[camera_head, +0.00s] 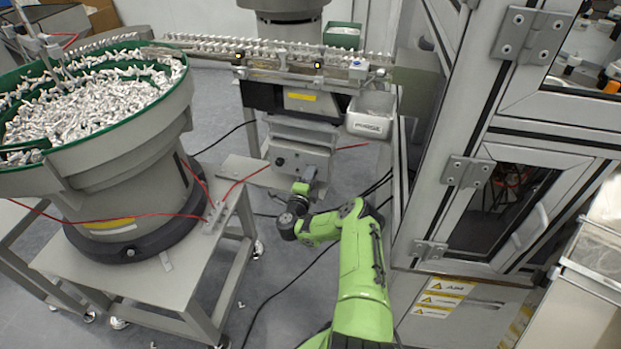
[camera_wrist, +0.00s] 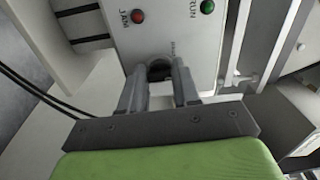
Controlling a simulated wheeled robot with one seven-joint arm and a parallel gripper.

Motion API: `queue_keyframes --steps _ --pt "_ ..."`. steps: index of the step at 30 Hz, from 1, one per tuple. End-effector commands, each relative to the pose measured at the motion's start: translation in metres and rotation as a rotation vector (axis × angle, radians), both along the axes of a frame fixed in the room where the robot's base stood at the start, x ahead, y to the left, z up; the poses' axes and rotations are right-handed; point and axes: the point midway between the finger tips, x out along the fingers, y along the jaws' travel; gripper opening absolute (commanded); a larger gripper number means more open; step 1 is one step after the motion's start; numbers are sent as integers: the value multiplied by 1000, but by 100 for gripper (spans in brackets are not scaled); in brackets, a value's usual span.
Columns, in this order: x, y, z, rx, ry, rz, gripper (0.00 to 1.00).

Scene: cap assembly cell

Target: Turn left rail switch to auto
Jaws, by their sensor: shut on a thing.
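The rail switch is a dark round knob (camera_wrist: 160,69) on a light grey control panel (camera_wrist: 165,35), with a small label beside it too blurred to read. My gripper (camera_wrist: 158,75) has one finger on each side of the knob and is shut on it. The knob's pointer direction is hidden. In the head view my gripper (camera_head: 308,177) is at the front of the grey control box (camera_head: 300,150) under the feeder rail, and my wrist hides part of the box.
A red JAM lamp (camera_wrist: 138,16) and a green RUN lamp (camera_wrist: 207,7) sit on the panel. A bowl feeder (camera_head: 130,140) full of parts stands left. A framed cabinet (camera_head: 470,170) stands right. Cables cross the floor.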

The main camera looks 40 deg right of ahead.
Motion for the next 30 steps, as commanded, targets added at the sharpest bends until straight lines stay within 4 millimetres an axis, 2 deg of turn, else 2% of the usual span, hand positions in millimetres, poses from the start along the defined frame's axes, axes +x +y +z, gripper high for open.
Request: queue_keyframes --steps 18,30 --pt "-1 0 -1 299 -478 -1 1" --pt "-1 0 -1 420 -674 -1 1"
